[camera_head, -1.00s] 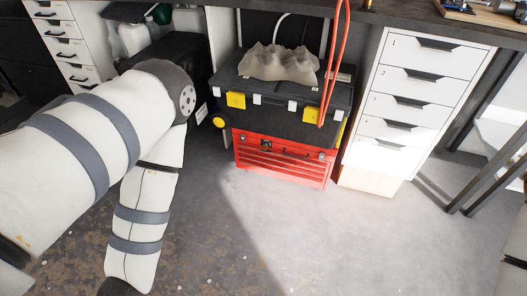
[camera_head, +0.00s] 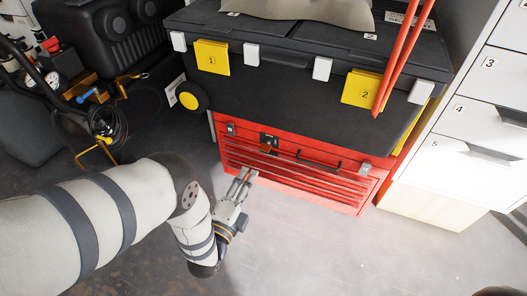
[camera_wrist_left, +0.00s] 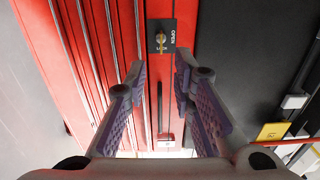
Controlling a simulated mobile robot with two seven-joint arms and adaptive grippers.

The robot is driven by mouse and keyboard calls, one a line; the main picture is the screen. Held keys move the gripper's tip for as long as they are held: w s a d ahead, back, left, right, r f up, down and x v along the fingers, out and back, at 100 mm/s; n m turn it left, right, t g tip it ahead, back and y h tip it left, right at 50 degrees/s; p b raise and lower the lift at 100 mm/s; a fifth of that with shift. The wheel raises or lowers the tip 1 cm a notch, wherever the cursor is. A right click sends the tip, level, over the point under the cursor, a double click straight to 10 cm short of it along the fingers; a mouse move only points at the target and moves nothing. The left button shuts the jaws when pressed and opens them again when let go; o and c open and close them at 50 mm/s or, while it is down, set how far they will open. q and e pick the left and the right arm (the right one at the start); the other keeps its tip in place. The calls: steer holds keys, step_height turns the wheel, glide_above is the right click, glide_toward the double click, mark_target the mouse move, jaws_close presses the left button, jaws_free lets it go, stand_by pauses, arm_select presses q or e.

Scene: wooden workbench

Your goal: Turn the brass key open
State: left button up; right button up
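The brass key (camera_wrist_left: 160,40) sits in a dark lock plate (camera_wrist_left: 170,26) marked OPEN, on the front of the red toolbox (camera_head: 300,172). In the head view the key (camera_head: 266,148) is small, and its exact turn angle is hard to read. My left gripper (camera_head: 244,174) is in front of the toolbox, just below and left of the lock. In the left wrist view my left gripper (camera_wrist_left: 160,68) has its two fingers apart with nothing between them. The key lies beyond the fingertips, in line with the gap, and looks untouched.
A black case (camera_head: 290,90) with yellow tags numbered 1 and 2 stands on the toolbox. Red tubing (camera_head: 400,60) hangs over its right part. A white drawer cabinet (camera_head: 470,125) is at the right. Hoses and clamps (camera_head: 100,125) lie at the left. The floor in front is clear.

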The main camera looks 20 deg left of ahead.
mark_target(264, 151)
arm_select(q)
steer(key=w+b, duration=0.1)
steer(key=w, duration=0.2)
steer(key=w+b, duration=0.1)
steer(key=w, duration=0.3)
steer(key=w+b, duration=0.1)
steer(key=w, duration=0.2)
steer(key=shift+w+d+r+b, duration=0.1)
steer(key=shift+w+d+b, duration=0.15)
steer(key=shift+b, duration=0.15)
jaws_close()
arm_select(e)
steer(key=shift+s+d+f+g, duration=0.1)
steer(key=shift+s+f+g, duration=0.15)
steer(key=shift+s+f, duration=0.35)
steer(key=shift+s+d+f+g, duration=0.1)
steer(key=shift+s+f+g, duration=0.2)
steer(key=shift+f, duration=0.4)
